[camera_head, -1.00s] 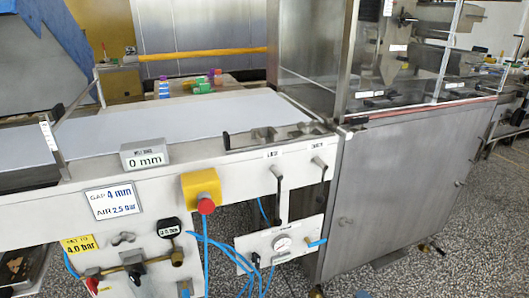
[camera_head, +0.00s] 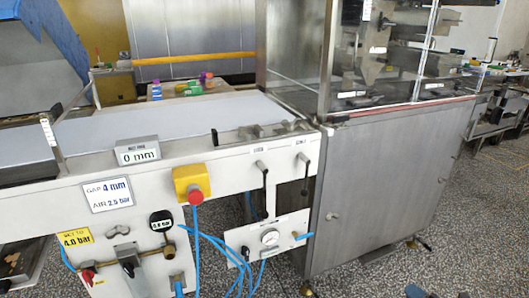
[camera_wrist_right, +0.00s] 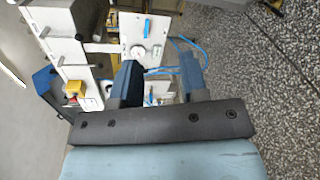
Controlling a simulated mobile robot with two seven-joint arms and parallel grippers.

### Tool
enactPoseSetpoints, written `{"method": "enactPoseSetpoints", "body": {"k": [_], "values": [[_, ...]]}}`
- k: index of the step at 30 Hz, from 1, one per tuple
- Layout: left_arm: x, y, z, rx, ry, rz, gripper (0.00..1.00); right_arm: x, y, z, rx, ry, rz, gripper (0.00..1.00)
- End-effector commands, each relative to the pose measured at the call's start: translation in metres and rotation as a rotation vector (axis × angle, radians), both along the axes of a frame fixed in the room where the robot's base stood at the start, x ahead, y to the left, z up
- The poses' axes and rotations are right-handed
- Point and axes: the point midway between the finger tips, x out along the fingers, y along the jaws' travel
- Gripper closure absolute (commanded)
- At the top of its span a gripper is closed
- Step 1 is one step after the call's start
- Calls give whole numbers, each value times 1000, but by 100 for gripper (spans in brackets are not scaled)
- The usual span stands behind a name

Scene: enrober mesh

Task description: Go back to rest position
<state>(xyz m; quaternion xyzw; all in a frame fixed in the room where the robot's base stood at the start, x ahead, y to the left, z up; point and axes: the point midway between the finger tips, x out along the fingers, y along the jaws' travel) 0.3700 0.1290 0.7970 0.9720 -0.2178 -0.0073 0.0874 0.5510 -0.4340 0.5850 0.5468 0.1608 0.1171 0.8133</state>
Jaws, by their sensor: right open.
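In the right wrist view my right gripper (camera_wrist_right: 159,68) has its two dark blue fingers spread wide, with nothing between them. The floor and part of the machine show past the fingers. The enrober machine (camera_head: 150,190) stands ahead, with a pale flat belt (camera_head: 170,125) on top.
The machine front carries a red stop button (camera_head: 194,195) on a yellow box, two black levers and a gauge panel (camera_head: 268,238) with blue hoses. A steel cabinet (camera_head: 385,185) stands right. Small colored bottles (camera_head: 187,87) sit behind the belt. Speckled floor (camera_head: 480,220) is clear at right.

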Motion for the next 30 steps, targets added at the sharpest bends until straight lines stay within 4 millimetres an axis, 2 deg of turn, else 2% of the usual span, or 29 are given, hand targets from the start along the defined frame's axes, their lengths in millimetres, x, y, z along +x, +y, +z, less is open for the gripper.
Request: {"method": "enactPoseSetpoints", "body": {"k": [1, 3, 11, 15, 21, 28, 30], "values": [[0, 0, 0, 0, 0, 0, 57, 1, -14, 5, -33, 0, 5, 60], [0, 0, 0, 0, 0, 0, 57, -13, 21, 13, 111, 32, -2, 60], [0, 0, 0, 0, 0, 0, 57, -61, 104, 53, 575, 201, -28, 60], [0, 0, 0, 0, 0, 0, 57, -98, 153, 80, 867, 351, -39, 60], [0, 0, 0, 0, 0, 0, 57, -156, 213, 122, 1243, 604, -59, 60], [0, 0, 0, 0, 0, 0, 57, -214, 260, 169, 1566, 887, -88, 60], [0, 0, 0, 0, 0, 0, 57, -206, 265, 170, 1613, 856, -90, 60]]}}
